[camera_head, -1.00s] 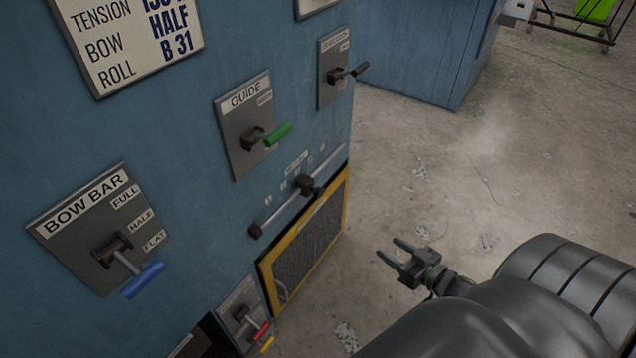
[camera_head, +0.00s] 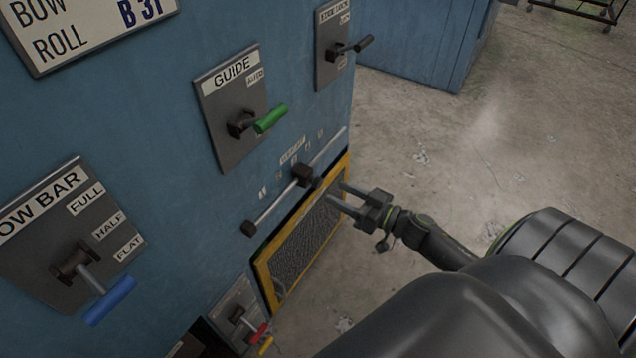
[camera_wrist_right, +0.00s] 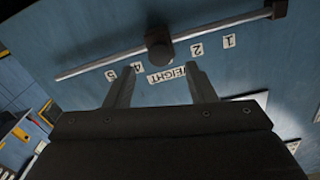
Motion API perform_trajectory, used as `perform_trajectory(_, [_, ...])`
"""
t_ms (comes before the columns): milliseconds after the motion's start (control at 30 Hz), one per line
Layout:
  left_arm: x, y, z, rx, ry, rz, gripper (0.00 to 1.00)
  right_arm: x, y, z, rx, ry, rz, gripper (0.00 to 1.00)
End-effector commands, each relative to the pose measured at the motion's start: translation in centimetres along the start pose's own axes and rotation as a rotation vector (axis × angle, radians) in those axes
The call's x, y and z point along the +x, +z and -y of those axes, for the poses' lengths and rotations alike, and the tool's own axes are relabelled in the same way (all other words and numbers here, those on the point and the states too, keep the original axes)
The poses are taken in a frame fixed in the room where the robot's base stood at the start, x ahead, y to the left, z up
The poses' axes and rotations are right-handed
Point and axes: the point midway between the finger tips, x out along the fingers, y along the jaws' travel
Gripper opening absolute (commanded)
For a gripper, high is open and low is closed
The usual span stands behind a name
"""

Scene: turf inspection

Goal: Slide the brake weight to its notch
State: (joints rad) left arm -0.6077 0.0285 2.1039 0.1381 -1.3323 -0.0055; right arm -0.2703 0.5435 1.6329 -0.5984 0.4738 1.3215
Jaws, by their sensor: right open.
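The brake weight (camera_head: 305,174) is a dark block on a thin horizontal rod (camera_head: 272,208) fixed to the blue machine panel, about midway along it. In the right wrist view the weight (camera_wrist_right: 158,44) sits on the rod between the number labels 2 and 4; the label 3 position is not readable. My right gripper (camera_head: 337,196) is open and empty, just right of the weight and apart from it. In the wrist view its two fingers (camera_wrist_right: 162,84) point toward the rod, with the weight beyond their tips. My left gripper is not in view.
A yellow-framed mesh guard (camera_head: 303,240) lies below the rod. The green GUIDE lever (camera_head: 270,119) projects above it, the blue BOW BAR lever (camera_head: 110,301) at left, and a red-handled lever (camera_head: 258,335) below. Open concrete floor (camera_head: 480,130) lies to the right.

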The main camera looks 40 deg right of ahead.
Motion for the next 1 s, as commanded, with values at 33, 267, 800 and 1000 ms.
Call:
perform_trajectory(33, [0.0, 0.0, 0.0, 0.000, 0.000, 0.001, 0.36, 1.1, -0.1, 0.0, 0.000, 0.000, -0.004, 0.50])
perform_trajectory(267, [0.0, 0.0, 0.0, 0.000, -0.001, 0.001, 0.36, 5.2, -0.1, 0.0, 0.001, 0.000, -0.003, 0.50])
perform_trajectory(800, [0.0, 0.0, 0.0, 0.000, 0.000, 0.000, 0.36, 7.3, 0.0, 0.0, 0.001, 0.001, 0.000, 0.50])
perform_trajectory(1000, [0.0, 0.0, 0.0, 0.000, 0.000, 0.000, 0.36, 7.3, 0.0, 0.0, 0.000, 0.001, 0.000, 0.24])
